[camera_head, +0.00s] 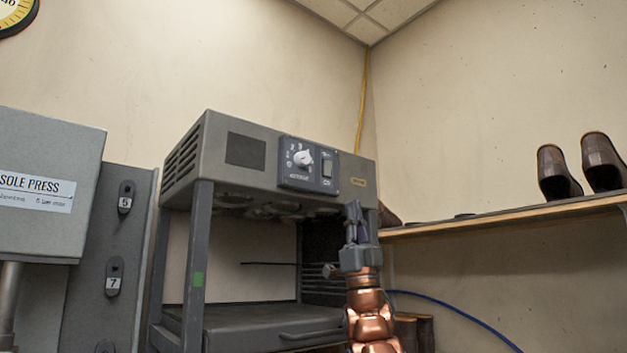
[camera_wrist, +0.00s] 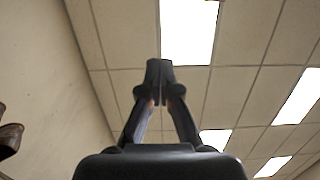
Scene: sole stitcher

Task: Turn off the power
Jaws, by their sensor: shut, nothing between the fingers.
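A grey machine (camera_head: 232,150) with an open space under its head stands in the middle of the head view. On its front is a dark control panel (camera_head: 296,178) with a white round dial (camera_head: 303,158) and a rocker switch (camera_head: 327,167) to the dial's right. The switch's position is too small to tell. My gripper (camera_head: 353,208) points up, shut and empty, in front of the machine's right end, below and right of the panel.
A sole press (camera_head: 45,150) stands at the left. A wooden shelf (camera_head: 500,217) with dark shoes (camera_head: 558,173) runs along the right wall. A blue hose (camera_head: 455,308) curves below the shelf. The space before the panel looks clear.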

